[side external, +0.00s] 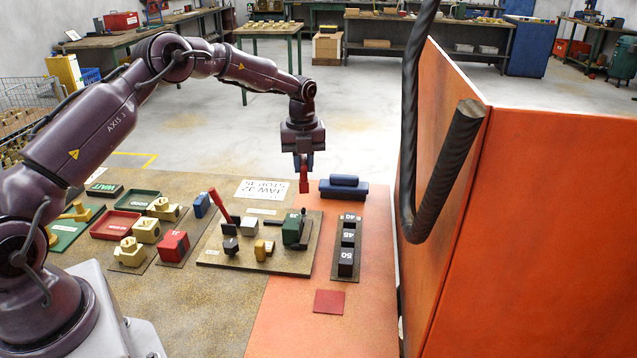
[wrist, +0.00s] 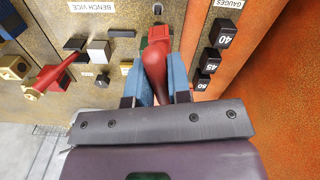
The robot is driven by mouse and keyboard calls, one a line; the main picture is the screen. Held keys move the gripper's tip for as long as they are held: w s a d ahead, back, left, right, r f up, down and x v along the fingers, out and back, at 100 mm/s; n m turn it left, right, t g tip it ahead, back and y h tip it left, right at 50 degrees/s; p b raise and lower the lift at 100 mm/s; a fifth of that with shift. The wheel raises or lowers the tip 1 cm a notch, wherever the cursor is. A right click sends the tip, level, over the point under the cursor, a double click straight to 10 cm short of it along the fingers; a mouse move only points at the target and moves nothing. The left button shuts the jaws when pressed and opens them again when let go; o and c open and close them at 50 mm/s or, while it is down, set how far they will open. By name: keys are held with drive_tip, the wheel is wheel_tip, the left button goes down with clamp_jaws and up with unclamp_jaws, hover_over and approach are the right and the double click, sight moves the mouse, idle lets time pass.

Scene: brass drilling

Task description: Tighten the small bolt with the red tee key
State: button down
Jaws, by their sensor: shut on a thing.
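My gripper (side external: 303,168) hangs above the back of the bench vice board. Its blue fingers are shut on a red tool (side external: 304,184), seemingly the red tee key, which points down. In the wrist view my gripper (wrist: 160,82) has the rounded red handle (wrist: 155,66) between its fingers. The tool's far end overlaps the green block (side external: 294,228) in the wrist view; I cannot tell whether they touch. In the side view the tool is apart from the block, above it. Another red-handled piece (side external: 219,205) leans on the board's left. I cannot make out the small bolt.
A gauge strip (side external: 347,247) with black blocks stands right of the board (side external: 215,257). A blue block (side external: 343,189) is behind it. Trays and brass parts lie left. A large orange panel (side external: 540,240) and a dark bent bar (side external: 445,170) bound the right.

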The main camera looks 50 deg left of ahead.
sight(303, 186)
drive_tip(key=shift+a, duration=0.3)
drive_tip(key=shift+f, duration=0.2)
wheel_tip(303, 186, down, 4)
drive_tip(key=shift+r, duration=0.1)
drive_tip(key=n, duration=0.4)
drive_tip(key=shift+n, duration=0.3)
drive_tip(key=n, duration=1)
drive_tip(key=shift+n, duration=0.3)
drive_tip(key=shift+f, duration=1.25)
idle(1.6)
